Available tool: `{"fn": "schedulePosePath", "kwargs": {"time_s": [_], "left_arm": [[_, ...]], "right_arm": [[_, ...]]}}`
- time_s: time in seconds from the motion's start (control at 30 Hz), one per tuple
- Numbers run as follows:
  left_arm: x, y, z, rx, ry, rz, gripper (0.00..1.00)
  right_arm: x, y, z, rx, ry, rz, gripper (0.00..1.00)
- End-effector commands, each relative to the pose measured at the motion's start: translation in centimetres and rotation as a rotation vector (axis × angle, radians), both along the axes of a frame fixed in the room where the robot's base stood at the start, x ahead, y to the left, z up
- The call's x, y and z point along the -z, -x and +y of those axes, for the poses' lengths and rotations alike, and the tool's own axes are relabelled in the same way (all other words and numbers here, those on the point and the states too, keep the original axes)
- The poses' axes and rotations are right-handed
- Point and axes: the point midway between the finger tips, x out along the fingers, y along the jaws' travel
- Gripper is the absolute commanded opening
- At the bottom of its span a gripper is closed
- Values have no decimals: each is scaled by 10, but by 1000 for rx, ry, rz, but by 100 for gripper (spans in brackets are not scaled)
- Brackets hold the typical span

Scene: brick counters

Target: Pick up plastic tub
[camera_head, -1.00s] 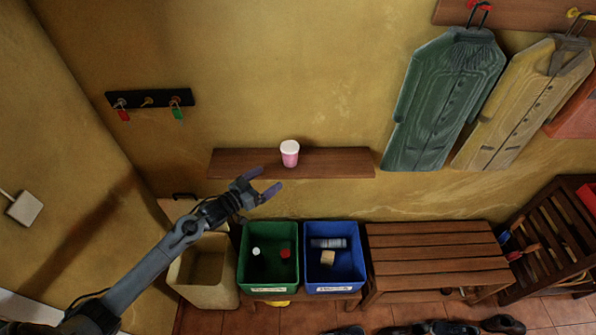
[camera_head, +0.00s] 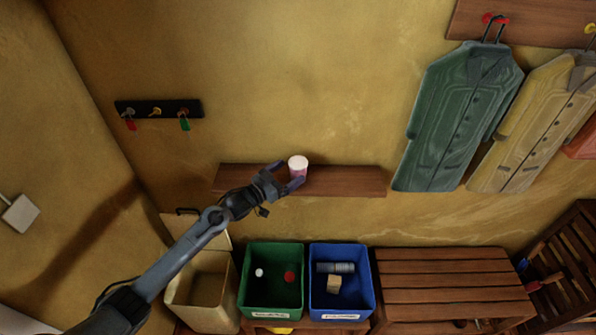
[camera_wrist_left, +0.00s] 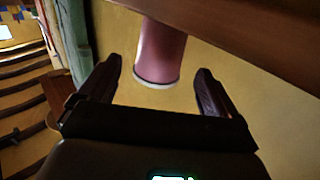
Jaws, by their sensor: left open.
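The plastic tub (camera_head: 298,165) is a small pink cup with a white lid. It stands upright on the wooden wall shelf (camera_head: 345,181). My left gripper (camera_head: 286,175) is at the tub with its fingers open, and one finger partly covers the tub's lower part. In the left wrist view the tub (camera_wrist_left: 158,55) hangs into the picture between the two open fingers (camera_wrist_left: 155,85), with a gap on each side. Its pale lid rim points towards the palm. My right gripper is not in view.
Below the shelf stand a green bin (camera_head: 270,305) and a blue bin (camera_head: 341,303) with small items inside, and a beige bin (camera_head: 203,290). A slatted bench (camera_head: 450,285) is to the right. Coats (camera_head: 455,115) hang at the upper right. The shelf right of the tub is clear.

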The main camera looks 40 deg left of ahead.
Motion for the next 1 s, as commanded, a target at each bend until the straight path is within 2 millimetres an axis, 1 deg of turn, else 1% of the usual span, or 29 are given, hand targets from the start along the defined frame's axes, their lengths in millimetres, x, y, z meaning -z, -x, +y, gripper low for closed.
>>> {"fn": "schedulePosePath", "kwargs": {"time_s": [0.3, 0.4, 0.53, 0.73, 0.77, 1.0], "left_arm": [[-1, -36, -6, -1, 2, -2, 92], [-1, -43, -7, -1, 1, -1, 92], [0, -48, -9, 0, 0, 0, 92], [0, -48, -9, 0, 0, 0, 92], [0, -48, -8, 0, 0, 0, 91], [-1, -48, -8, 0, 0, 0, 54]], "right_arm": [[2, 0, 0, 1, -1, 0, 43], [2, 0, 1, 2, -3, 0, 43], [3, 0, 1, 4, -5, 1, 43], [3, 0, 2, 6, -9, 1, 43], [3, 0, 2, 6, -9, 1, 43], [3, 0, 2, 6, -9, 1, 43]]}}
